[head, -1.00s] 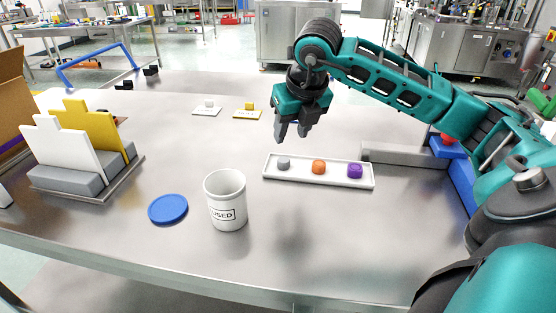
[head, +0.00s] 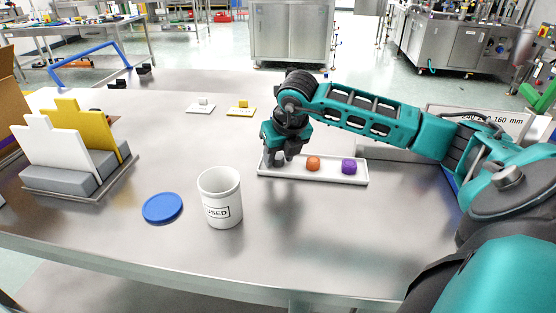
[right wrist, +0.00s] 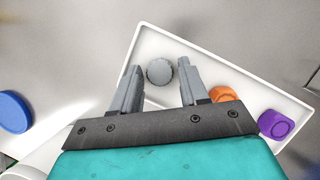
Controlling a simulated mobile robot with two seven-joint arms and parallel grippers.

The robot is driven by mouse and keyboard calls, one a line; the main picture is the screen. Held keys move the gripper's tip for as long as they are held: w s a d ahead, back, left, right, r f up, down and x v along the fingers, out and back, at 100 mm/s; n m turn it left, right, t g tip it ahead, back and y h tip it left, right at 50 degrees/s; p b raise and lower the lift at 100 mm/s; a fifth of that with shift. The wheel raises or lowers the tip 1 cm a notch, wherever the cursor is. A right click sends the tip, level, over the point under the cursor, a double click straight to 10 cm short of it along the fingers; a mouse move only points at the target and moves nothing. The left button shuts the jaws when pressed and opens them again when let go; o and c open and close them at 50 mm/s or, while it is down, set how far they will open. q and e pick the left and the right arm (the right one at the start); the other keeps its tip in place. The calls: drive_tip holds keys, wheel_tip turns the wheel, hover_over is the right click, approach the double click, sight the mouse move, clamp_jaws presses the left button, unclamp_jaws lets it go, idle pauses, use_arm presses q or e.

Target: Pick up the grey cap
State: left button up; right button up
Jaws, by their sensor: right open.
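The grey cap lies in the white tray; in the right wrist view the grey cap (right wrist: 160,72) sits between the two open fingers, near their tips. In the head view my right gripper (head: 280,163) is down at the left end of the white tray (head: 312,178) and hides the grey cap. In the right wrist view the same gripper (right wrist: 160,74) is open, with a gap on each side of the cap. My left gripper is not in view.
An orange cap (head: 313,163) and a purple cap (head: 349,167) share the tray, to the right. A white cup (head: 221,200) and a blue disc (head: 163,208) stand left of the tray. The steel table is clear in front.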

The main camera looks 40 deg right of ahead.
sight(279, 158)
drive_tip(key=shift+c, duration=0.4)
drive_tip(key=c, duration=0.7)
drive_tip(key=shift+r, duration=0.1)
drive_tip(key=shift+r, duration=0.55)
wheel_tip(279, 158, up, 19)
drive_tip(key=p, duration=0.2)
drive_tip(key=shift+f, duration=0.15)
